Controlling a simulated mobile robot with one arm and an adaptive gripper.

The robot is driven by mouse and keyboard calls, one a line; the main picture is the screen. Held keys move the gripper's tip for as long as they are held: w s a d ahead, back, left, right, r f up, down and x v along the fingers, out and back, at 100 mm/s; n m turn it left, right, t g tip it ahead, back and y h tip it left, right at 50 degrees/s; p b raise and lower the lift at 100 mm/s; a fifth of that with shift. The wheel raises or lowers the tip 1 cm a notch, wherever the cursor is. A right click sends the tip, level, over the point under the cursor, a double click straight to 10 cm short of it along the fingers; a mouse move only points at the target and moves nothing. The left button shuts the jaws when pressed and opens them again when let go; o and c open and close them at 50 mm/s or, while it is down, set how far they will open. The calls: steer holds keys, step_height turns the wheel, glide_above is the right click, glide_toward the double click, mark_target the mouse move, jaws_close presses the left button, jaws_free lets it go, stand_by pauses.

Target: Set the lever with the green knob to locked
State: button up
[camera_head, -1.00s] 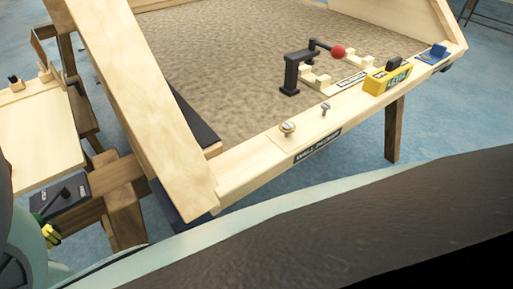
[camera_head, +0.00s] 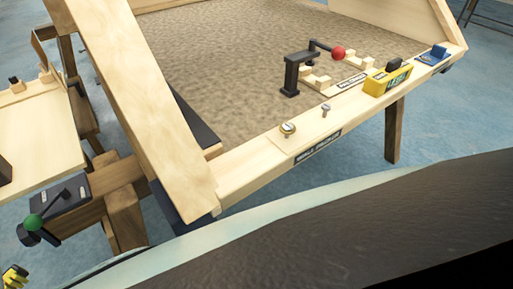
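The green knob (camera_head: 33,222) is at the lower left, on the end of a black lever (camera_head: 50,207). The lever comes off a black plate (camera_head: 70,190) with small pale labels, too small to read, fixed to a wooden beam. The lever slants down and left from the plate, with dark parts beside the knob. A yellow and black piece, which seems to be part of my gripper (camera_head: 14,278), shows at the bottom left corner, below and apart from the knob. Most of the gripper is out of frame, so its opening is hidden.
A wooden panel (camera_head: 40,130) stands left above the lever. A large wooden frame (camera_head: 150,110) holds a red-knobbed lever (camera_head: 338,53), a yellow device (camera_head: 388,80), a blue part (camera_head: 435,53) and two metal pins.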

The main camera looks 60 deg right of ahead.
steer(key=shift+a+r, duration=0.2)
steer(key=shift+a, duration=0.45)
